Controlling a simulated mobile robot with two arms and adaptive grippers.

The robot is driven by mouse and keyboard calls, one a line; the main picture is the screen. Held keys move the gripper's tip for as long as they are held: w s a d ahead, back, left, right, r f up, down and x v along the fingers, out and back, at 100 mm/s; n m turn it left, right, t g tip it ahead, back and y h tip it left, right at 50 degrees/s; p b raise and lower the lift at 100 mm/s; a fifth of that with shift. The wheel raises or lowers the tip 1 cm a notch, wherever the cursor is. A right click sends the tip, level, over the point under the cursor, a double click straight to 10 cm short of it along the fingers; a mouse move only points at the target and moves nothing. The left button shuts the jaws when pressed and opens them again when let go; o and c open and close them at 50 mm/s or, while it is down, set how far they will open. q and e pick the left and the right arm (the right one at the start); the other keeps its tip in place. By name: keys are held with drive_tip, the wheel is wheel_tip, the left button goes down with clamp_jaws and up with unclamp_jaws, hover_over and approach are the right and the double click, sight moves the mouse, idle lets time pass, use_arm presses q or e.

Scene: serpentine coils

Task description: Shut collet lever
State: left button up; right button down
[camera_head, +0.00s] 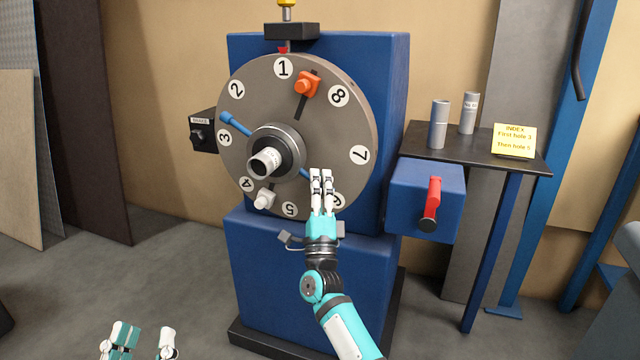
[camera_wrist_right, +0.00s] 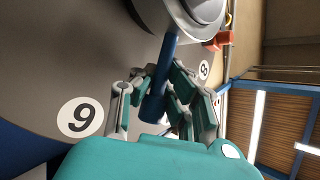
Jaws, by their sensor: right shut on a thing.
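The collet lever is a blue bar (camera_head: 233,122) crossing the grey collet hub (camera_head: 292,141) on the numbered dial. Its knobbed end points to the upper left, between 2 and 3; its other end points to the lower right. My right gripper (camera_head: 321,175) is at that lower-right end, beside number 6. In the right wrist view, the fingers (camera_wrist_right: 158,100) are shut around the blue bar (camera_wrist_right: 160,82). A light cylinder (camera_head: 265,162) sticks out of the hub. My left gripper (camera_head: 142,342) is low at the left, fingers apart and empty, far from the dial.
The dial (camera_head: 335,120) carries an orange block (camera_head: 306,85) and a white block (camera_head: 264,199). A blue box with a red handle (camera_head: 433,195) stands right of it. A dark shelf (camera_head: 470,150) holds two grey cylinders (camera_head: 439,124) and a yellow card (camera_head: 514,140). Floor at the left is clear.

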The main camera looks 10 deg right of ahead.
drive_tip(key=shift+a+f+y, duration=0.2)
drive_tip(key=shift+f+y, duration=0.1)
drive_tip(key=shift+f, duration=0.05)
drive_tip(key=c, duration=1.3)
unclamp_jaws()
drive_tip(key=shift+r, duration=0.15)
drive_tip(key=shift+c, duration=0.2)
drive_tip(key=shift+d, duration=0.1)
drive_tip(key=v, duration=1.2)
